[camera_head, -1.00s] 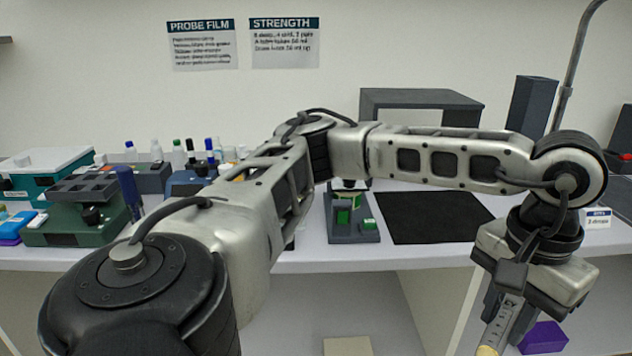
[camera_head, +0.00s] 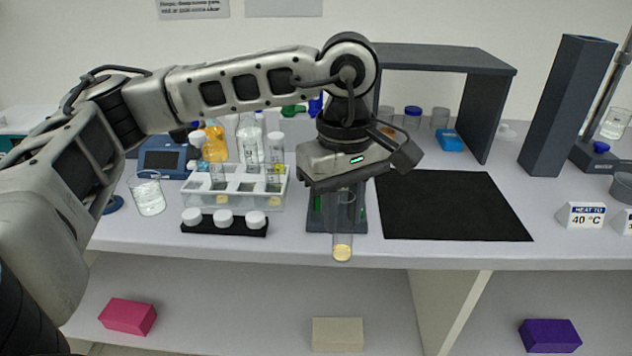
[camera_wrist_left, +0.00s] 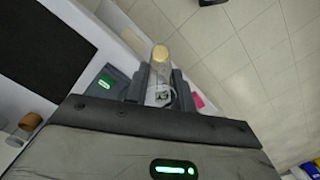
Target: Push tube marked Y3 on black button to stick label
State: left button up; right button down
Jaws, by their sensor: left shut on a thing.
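My left gripper (camera_head: 342,190) points down at the front of the bench, shut on a clear tube (camera_head: 343,236) with pale yellow contents at its lower end. The tube hangs upright near the bench's front edge. In the wrist view the tube (camera_wrist_left: 161,72) sits between the fingers (camera_wrist_left: 160,90); a dark mark shows on it, too small to read surely. The grey labelling device with green parts (camera_head: 316,216) stands behind the gripper and tube, mostly hidden. In the wrist view the device (camera_wrist_left: 108,82) is beside the fingers. I cannot make out its black button. My right gripper is out of view.
A black mat (camera_head: 455,205) lies right of the device, with a grey shelf (camera_head: 489,110) behind it. A clear rack (camera_head: 270,200) with tubes, a black strip with white caps (camera_head: 245,229) and a beaker (camera_head: 148,196) stand at left. Boxes lie on the lower shelf.

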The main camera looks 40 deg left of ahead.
pick_arm(q)
jog(key=n, duration=0.3)
jog(key=a+n, duration=0.1)
jog(key=n, duration=0.2)
jog(key=shift+w+r+n, duration=0.15)
jog(key=shift+n, duration=0.25)
jog(key=w+a+f+n+b, duration=0.1)
jog(key=w+a+n, duration=0.1)
jog(key=n, duration=1)
jog(key=w+a+f+n+t+y+b, duration=0.1)
jog(key=w+a+n+b, duration=0.1)
jog(key=n, duration=1)
jog(key=shift+w+a+f+t, duration=0.25)
jog(key=shift+a+t, duration=0.05)
jog(key=shift+a, duration=0.55)
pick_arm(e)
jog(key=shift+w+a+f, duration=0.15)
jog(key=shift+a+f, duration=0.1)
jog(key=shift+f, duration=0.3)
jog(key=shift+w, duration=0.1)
pick_arm(q)
grip_shut()
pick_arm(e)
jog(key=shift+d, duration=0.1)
